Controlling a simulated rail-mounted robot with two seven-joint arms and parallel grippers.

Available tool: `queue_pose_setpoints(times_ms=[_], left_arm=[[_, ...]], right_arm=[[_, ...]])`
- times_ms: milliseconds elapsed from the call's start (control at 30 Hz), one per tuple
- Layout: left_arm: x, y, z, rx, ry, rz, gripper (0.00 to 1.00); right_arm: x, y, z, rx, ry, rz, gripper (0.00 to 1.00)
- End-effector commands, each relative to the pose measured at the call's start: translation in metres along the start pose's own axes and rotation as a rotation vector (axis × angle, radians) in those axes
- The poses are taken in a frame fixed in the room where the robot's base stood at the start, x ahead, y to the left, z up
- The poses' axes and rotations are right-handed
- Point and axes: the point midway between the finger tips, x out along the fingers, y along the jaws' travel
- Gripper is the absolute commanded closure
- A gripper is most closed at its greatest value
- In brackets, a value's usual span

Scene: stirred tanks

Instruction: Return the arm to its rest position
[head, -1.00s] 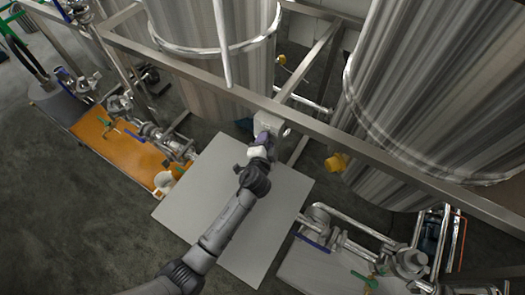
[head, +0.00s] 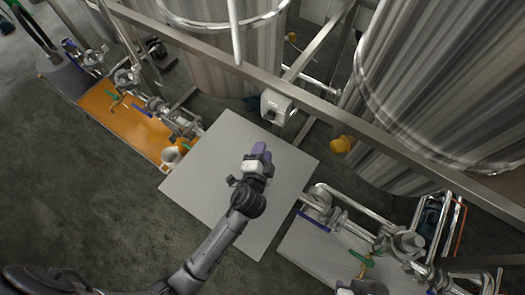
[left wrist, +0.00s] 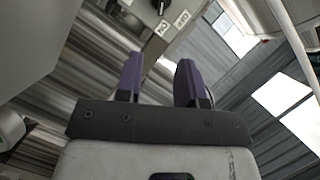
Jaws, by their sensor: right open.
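My left gripper (head: 262,151) is over the pale grey plate in the head view, with its arm reaching in from the lower left. Its two purple fingers stand apart with nothing between them in the left wrist view (left wrist: 158,80). A white switch box (head: 277,106) on the steel frame lies beyond the fingertips, clear of them. Its dark knob and labels show at the top of the left wrist view (left wrist: 165,12). My right gripper (head: 362,287) is only partly visible at the bottom edge of the head view, and its fingers are hard to make out.
The grey plate (head: 215,185) is bare around my arm. Steel tanks (head: 225,60) stand behind a metal frame rail (head: 385,133). An orange tray (head: 125,112) with valves is at left. Pipes and a pump (head: 405,242) are at lower right. Open floor (head: 80,190) lies at lower left.

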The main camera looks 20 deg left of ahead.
Motion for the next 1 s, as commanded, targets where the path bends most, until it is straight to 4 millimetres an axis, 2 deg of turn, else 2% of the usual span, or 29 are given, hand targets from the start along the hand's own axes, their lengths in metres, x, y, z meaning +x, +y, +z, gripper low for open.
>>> queue_pose_setpoints(times_ms=[600,700,867,1000], left_arm=[[-0.001,0.0,0.0,-0.006,0.0,0.0,0.65],[-0.001,0.002,0.007,-0.04,-0.045,0.011,0.65],[-0.008,0.017,0.035,-0.224,-0.247,0.122,0.65],[-0.03,0.015,0.046,-0.495,-0.424,0.272,0.65]], right_arm=[[0.0,-0.001,0.0,0.003,0.0,-0.002,0.57],[0.0,0.0,0.0,0.001,0.0,-0.001,0.57],[0.0,0.001,0.0,-0.004,-0.001,0.003,0.57],[0.0,0.002,0.001,-0.006,-0.001,0.005,0.57]])
